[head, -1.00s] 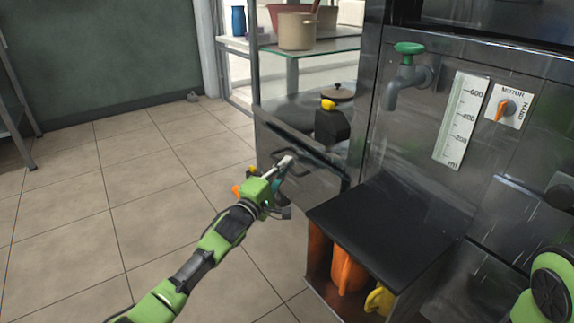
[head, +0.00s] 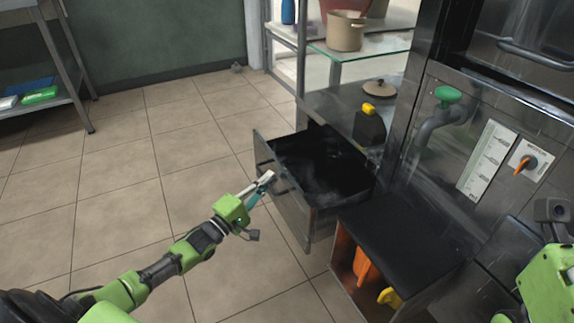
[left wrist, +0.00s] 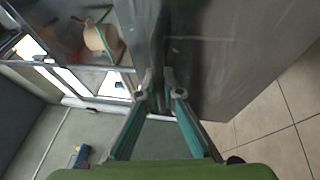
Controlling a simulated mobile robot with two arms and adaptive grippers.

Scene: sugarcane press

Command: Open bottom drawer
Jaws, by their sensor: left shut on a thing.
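A metal drawer (head: 283,207) stands pulled out from the cabinet under the counter at centre. Its dark inside (head: 320,165) shows and looks empty. My left gripper (head: 268,177) is at the drawer's front face, shut on the drawer handle (head: 264,163). In the left wrist view the two fingers (left wrist: 156,88) reach to the grey metal drawer front (left wrist: 215,60), and the grasped part of the handle is hard to make out. I cannot tell from the picture whether another drawer lies below. My right gripper is out of view; only part of my right arm shows at the right edge.
A dark-topped box (head: 400,240) with orange and yellow items stands right of the drawer. A steel machine with a green tap (head: 447,96) rises behind it. A glass shelf (head: 375,47) holds a pot (head: 345,31). Tiled floor (head: 130,210) left of the drawer is clear.

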